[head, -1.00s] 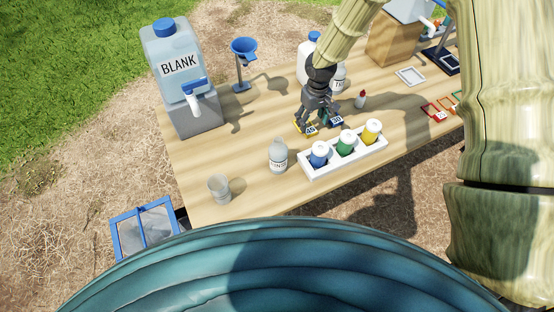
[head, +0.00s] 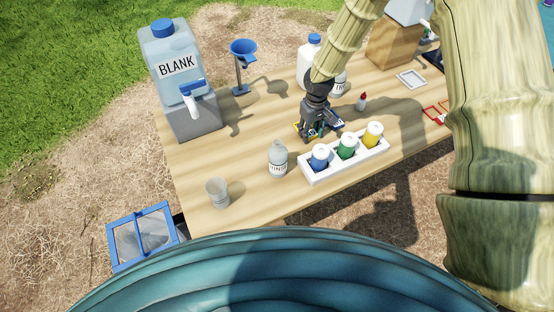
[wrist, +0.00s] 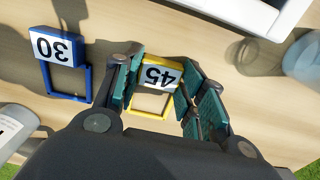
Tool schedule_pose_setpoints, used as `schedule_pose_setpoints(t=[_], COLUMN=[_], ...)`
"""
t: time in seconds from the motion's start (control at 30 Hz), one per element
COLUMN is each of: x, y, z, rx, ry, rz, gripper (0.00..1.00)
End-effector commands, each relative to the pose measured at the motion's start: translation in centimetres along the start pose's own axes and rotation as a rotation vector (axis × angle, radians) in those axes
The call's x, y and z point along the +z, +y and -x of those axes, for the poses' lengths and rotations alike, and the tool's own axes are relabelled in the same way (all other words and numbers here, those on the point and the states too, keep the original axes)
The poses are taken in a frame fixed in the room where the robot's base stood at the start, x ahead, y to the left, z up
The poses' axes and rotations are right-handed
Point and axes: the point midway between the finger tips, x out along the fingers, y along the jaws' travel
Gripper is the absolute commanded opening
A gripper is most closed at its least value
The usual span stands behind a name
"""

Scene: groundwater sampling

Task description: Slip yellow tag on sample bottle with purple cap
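The yellow tag (wrist: 162,74), a square frame with a block reading 45, lies on the table between my fingers in the wrist view. In the head view only a bit of the yellow tag (head: 297,126) shows beside my gripper (head: 310,140). My gripper (wrist: 163,100) is open, one finger on each side of the 45 block. I cannot tell whether the fingers touch it. No bottle with a purple cap is visible in any view.
A blue tag reading 30 (wrist: 55,48) lies close by on the left in the wrist view. A white rack (head: 335,171) holds blue, green and yellow bottles. A grey labelled bottle (head: 278,160) and a cup (head: 217,193) stand left of it.

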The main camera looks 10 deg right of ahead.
Motion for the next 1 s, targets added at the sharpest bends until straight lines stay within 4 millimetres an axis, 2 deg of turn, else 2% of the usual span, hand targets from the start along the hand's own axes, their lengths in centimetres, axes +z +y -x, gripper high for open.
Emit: schedule_pose_setpoints(t=[0.27,1.0], x=[0.1,0.1], y=[0.0,0.0], z=[0.1,4.5], rx=[-0.001,0.0], ry=[-0.003,-0.002], rz=[0.0,0.0], gripper=[0.27,0.27])
